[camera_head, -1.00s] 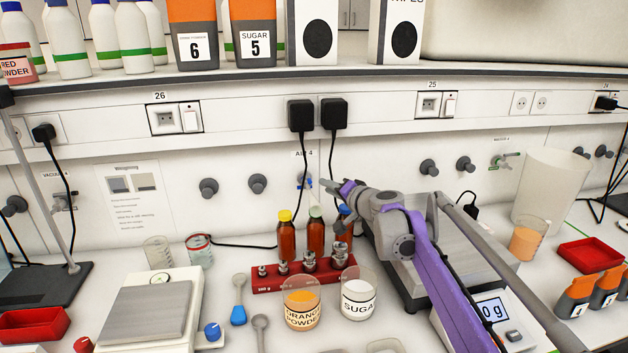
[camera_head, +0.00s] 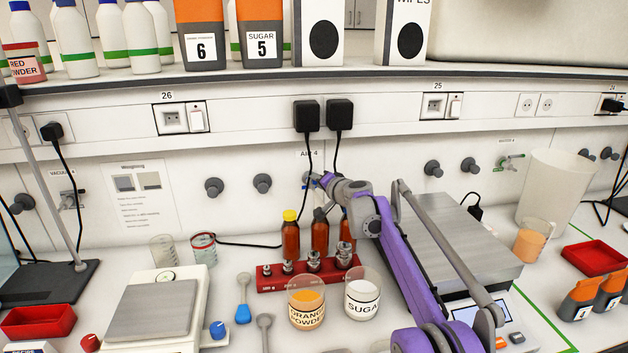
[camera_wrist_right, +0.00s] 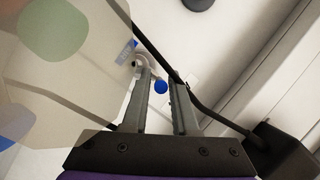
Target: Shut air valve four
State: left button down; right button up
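Air valve four is a small wall valve under the "AIR 4" label (camera_head: 309,154) on the back panel. In the head view my right gripper (camera_head: 318,181) is at the valve and largely hides it. In the right wrist view the valve's pale body (camera_wrist_right: 140,62) and round blue knob (camera_wrist_right: 160,87) show at the fingertips. My right gripper (camera_wrist_right: 163,78) is open, and the blue knob appears between its two fingers. Whether a finger touches it I cannot tell. My left gripper is not in view.
Black power cables (camera_head: 333,150) hang from two plugs close beside my right gripper. Brown bottles (camera_head: 291,238) and a red weight rack (camera_head: 272,283) stand below it. Beakers of orange powder (camera_head: 307,303) and sugar (camera_head: 362,294) stand in front. Grey wall knobs (camera_head: 262,184) are to the left.

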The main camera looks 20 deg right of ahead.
jog(key=shift+c, duration=0.4)
grip_shut()
dwell(0.9)
